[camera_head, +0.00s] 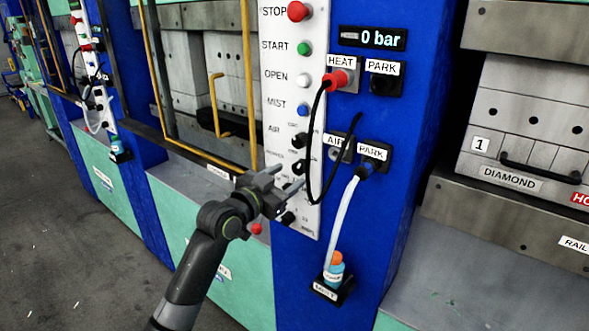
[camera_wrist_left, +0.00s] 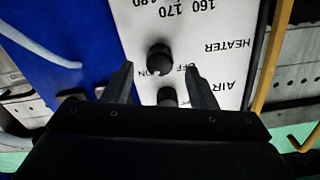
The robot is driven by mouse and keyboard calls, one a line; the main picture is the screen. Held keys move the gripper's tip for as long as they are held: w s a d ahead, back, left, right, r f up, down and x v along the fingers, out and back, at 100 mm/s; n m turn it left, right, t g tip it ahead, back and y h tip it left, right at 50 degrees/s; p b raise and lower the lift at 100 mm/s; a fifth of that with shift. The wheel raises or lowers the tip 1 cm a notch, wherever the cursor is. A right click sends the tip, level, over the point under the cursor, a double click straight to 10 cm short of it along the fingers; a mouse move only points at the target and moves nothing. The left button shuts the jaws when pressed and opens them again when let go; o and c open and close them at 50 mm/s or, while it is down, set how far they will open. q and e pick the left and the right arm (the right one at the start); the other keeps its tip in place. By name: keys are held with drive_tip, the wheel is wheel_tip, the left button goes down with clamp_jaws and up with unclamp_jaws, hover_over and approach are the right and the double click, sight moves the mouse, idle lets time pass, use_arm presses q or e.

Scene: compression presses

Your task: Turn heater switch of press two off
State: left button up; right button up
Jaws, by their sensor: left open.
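The white control panel (camera_head: 294,60) is on a blue column, with STOP, START, OPEN, MIST and AIR labels. My left gripper (camera_head: 288,179) is open at the panel's lower part, near a black knob (camera_head: 299,167). In the left wrist view the panel appears upside down. There the black heater knob (camera_wrist_left: 158,56) beside the HEATER label lies ahead, between the open fingertips (camera_wrist_left: 158,68). ON and OFF marks are by it. The fingers do not visibly grip it. The knob's exact setting is unclear. My right gripper is not in view.
The air knob (camera_wrist_left: 167,96) is partly hidden by my gripper. A black cable (camera_head: 310,150) from the red HEAT plug (camera_head: 337,80) hangs close to my gripper. A pale hose (camera_head: 342,215) runs to a bottle (camera_head: 335,267). Yellow rails (camera_head: 154,70) stand left.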

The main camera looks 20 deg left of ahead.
sight(296, 171)
use_arm(q)
drive_tip(key=shift+x, duration=1.9)
drive_tip(key=c, duration=1)
